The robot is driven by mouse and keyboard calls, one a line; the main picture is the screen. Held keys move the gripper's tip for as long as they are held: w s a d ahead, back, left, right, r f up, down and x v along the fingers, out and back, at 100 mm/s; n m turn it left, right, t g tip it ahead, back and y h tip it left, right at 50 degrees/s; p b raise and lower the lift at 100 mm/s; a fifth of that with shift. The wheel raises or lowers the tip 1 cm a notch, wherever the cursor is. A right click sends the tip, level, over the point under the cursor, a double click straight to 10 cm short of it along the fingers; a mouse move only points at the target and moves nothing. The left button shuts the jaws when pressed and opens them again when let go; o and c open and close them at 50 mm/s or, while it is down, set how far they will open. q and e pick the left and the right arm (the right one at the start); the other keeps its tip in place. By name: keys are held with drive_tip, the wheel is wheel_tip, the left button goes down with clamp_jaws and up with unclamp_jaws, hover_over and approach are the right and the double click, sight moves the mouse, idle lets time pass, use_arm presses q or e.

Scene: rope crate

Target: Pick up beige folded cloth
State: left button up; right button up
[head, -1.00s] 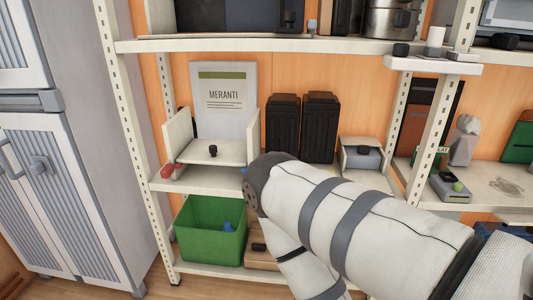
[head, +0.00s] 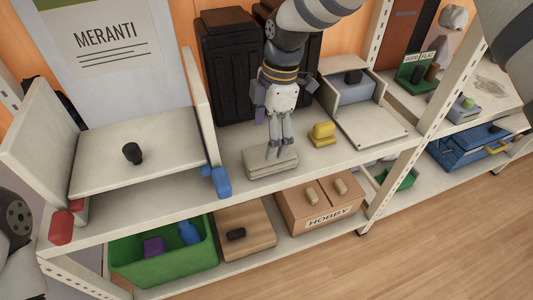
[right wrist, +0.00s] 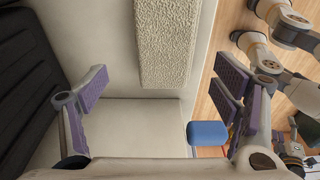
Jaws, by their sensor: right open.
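The beige folded cloth (head: 270,165) lies flat near the front edge of the middle shelf (head: 345,155). My right gripper (head: 279,148) points down over the cloth, its fingertips close to its upper side in the head view. In the right wrist view the cloth (right wrist: 168,42) is a rough-textured strip at the top centre. The fingers of my right gripper (right wrist: 165,82) are spread wide there, with nothing between the pads. Whether the fingertips touch the cloth is unclear.
A yellow object (head: 322,134) sits right of the cloth. Black containers (head: 228,65) stand behind. A blue piece (head: 216,182) and a raised panel (head: 140,160) are to the left. Below are a green bin (head: 165,265) and a HOBBY box (head: 320,210).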

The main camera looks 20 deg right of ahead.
drive_tip(key=f, duration=0.3)
drive_tip(key=s+f, duration=0.1)
drive_tip(key=f, duration=0.1)
drive_tip(key=shift+d+f, duration=0.15)
drive_tip(key=shift+f, duration=0.35)
drive_tip(key=shift+w, duration=0.1)
drive_tip(key=c, duration=1.2)
use_arm(q)
drive_tip(key=shift+s+d, duration=0.1)
drive_tip(key=shift+d, duration=0.05)
use_arm(e)
drive_tip(key=shift+c, duration=0.2)
wheel_tip(320, 180, up, 8)
drive_tip(key=shift+f, duration=0.2)
use_arm(q)
drive_tip(key=shift+t, duration=0.6)
drive_tip(key=w+r+p, duration=0.1)
drive_tip(key=r, duration=0.1)
drive_tip(key=w+r+p, duration=0.1)
drive_tip(key=w+p, duration=0.1)
drive_tip(key=shift+w+r, duration=0.2)
drive_tip(key=shift+r, duration=0.15)
use_arm(e)
drive_tip(key=s, duration=2)
drive_tip(key=shift+d+f, duration=0.25)
drive_tip(key=shift+d, duration=0.05)
